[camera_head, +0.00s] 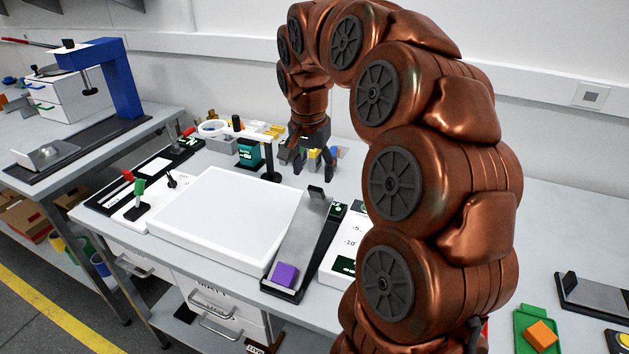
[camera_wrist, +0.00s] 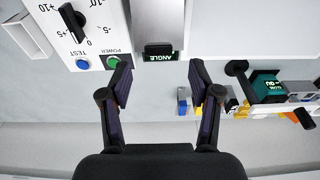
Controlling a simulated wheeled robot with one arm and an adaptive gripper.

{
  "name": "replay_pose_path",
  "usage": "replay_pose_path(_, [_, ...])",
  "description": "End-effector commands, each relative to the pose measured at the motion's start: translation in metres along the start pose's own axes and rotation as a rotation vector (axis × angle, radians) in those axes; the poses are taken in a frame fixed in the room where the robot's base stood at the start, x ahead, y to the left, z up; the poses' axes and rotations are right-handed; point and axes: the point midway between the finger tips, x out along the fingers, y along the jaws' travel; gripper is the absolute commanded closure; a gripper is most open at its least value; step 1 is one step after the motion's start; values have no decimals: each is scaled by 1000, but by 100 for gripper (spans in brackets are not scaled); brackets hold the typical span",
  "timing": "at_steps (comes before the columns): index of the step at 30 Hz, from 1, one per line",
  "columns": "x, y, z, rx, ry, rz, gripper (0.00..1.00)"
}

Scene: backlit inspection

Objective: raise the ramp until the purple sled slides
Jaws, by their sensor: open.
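The ramp (camera_head: 304,226) is a long grey plate on a black base, right of the white panel. It has a dark upright tab (camera_head: 316,192) at its far end. The purple sled (camera_head: 285,274) rests at its near, lower end. My gripper (camera_head: 310,158) is beyond the ramp's far end, pointing down, apart from it. In the wrist view my gripper (camera_wrist: 160,85) is open with nothing between the fingers. A dark tab (camera_wrist: 158,48) beside an "ANGLE" label lies just ahead of the fingertips. The sled is not visible in the wrist view.
A large white panel (camera_head: 225,210) lies left of the ramp. Right of it is a white scale box (camera_head: 348,240), with a green power button (camera_wrist: 113,61) in the wrist view. A teal block (camera_head: 249,152) and small coloured items crowd the back. My arm hides part of the bench.

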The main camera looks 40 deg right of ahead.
Motion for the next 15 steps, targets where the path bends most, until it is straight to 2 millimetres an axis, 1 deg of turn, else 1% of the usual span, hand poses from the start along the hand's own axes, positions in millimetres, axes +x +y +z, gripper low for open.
replay_pose_path(1, [-10, -1, -2, 0, 6, -4, 38])
replay_pose_path(7, [-40, -2, -2, 1, 4, -4, 38])
replay_pose_path(12, [-56, -1, -1, 0, 1, 0, 38])
replay_pose_path(15, [-62, -2, -1, 0, 1, -1, 38])
